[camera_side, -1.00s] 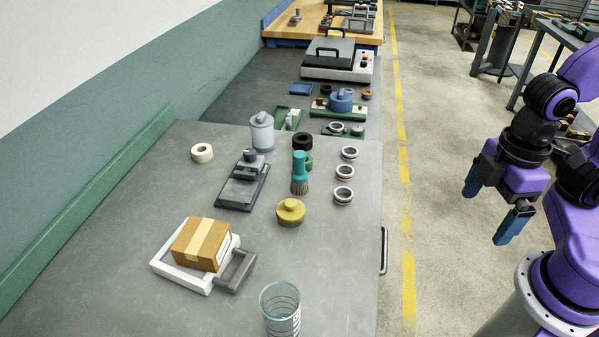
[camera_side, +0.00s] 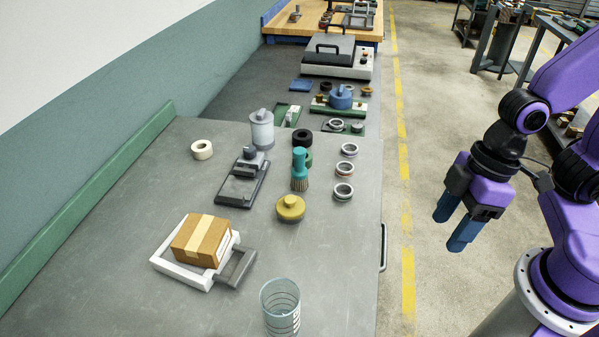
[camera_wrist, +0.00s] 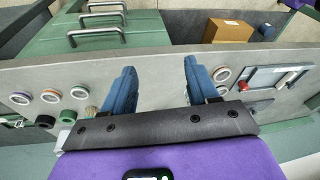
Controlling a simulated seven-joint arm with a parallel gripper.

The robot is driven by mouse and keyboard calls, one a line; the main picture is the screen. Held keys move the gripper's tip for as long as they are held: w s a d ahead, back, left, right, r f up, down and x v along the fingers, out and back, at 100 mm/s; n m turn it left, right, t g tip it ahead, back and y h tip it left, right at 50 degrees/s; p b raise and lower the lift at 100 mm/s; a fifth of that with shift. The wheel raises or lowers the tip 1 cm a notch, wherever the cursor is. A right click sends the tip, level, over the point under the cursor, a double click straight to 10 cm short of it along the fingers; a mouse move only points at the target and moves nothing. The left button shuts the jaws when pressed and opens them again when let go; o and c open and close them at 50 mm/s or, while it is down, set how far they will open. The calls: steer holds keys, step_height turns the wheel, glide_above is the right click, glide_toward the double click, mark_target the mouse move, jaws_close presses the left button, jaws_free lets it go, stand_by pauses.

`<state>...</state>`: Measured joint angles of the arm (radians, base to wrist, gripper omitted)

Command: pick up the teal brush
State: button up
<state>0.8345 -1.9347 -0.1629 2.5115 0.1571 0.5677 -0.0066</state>
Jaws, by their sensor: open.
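The teal brush (camera_side: 300,163) stands on the grey bench in the side view, its teal handle up and its brown bristles down. My gripper (camera_side: 449,232) is open and empty, off the right side of the bench, well apart from the brush. In the wrist view, the two blue fingers (camera_wrist: 160,68) are spread with nothing between them.
Three rings (camera_side: 344,192) stand in a column right of the brush. A dark fixture (camera_side: 242,188) and a grey canister (camera_side: 262,130) are to its left. A cardboard box (camera_side: 202,241) in a white tray and a clear glass (camera_side: 280,308) are nearer the front. The bench's right edge is clear.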

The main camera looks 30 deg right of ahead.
steer(key=w+a+f+m+t+y, duration=0.1)
steer(key=w+a+f+m+y, duration=0.15)
steer(key=a, duration=0.25)
steer(key=m+t+h, duration=0.3)
steer(key=m+t, duration=0.4)
steer(key=t, duration=0.5)
glide_toward(295, 162)
steer(key=shift+n, duration=0.25)
steer(key=shift+d+f+x, duration=0.15)
steer(key=shift+d+x, duration=0.05)
steer(key=shift+x, duration=0.95)
steer(key=shift+d+f+x, duration=0.15)
steer(key=shift+f+x, duration=0.05)
steer(key=shift+x, duration=0.9)
steer(key=shift+d+f+x, duration=0.15)
steer(key=shift+d+x, duration=0.05)
steer(key=shift+x, duration=3.45)
steer(key=shift+d, duration=0.15)
steer(key=c, duration=1.1)
